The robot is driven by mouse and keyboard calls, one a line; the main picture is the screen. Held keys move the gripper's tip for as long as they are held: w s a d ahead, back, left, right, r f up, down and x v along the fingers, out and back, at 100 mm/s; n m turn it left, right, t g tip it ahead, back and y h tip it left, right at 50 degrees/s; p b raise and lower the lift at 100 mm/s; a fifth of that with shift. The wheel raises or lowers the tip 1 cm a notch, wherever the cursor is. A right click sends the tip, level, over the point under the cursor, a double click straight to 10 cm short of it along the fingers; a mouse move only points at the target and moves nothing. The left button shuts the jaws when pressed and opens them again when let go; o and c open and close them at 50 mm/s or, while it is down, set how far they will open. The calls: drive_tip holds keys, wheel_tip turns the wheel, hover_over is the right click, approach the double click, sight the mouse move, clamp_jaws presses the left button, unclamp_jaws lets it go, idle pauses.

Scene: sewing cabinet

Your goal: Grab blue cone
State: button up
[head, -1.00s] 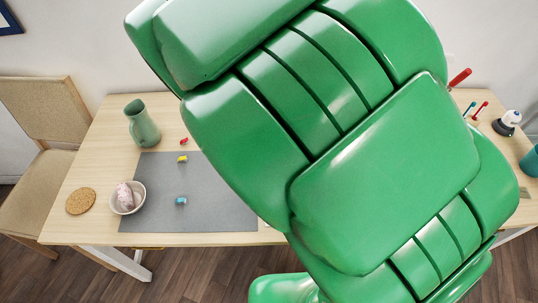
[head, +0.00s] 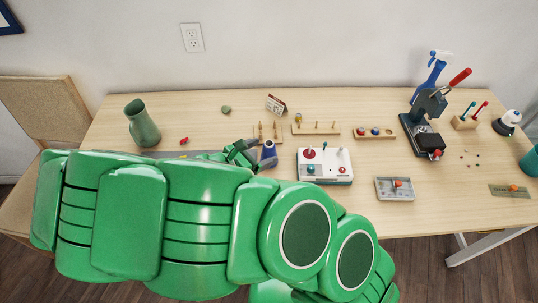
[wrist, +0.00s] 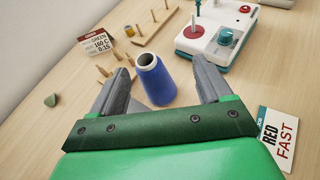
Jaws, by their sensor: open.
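The blue cone (wrist: 156,82), a thread cone with a pale, hollow top, stands upright on the table. It also shows in the head view (head: 268,156), right beside my gripper (head: 247,153). In the wrist view my gripper (wrist: 155,72) is open, with one grey finger on each side of the cone. The cone is between the fingers, closer to the left one; I cannot tell whether either touches it. The cone's base is partly hidden low between the fingers.
A white machine (head: 325,166) with knobs stands just right of the cone. A card reading RED FAST (wrist: 278,138) lies right of my gripper.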

sight(264, 151)
drive_tip(key=shift+a+f+n+t+y, duration=0.25)
drive_tip(key=shift+a+f+n, duration=0.2)
drive_tip(key=shift+a, duration=0.15)
drive_tip(key=shift+a+f+n+t+y, duration=0.15)
drive_tip(key=shift+a+f+n+t, duration=0.1)
drive_tip(key=shift+a+f+n, duration=0.3)
drive_tip(key=shift+x, duration=3.8)
drive_tip(key=shift+d+r, duration=0.1)
drive_tip(key=c, duration=1.1)
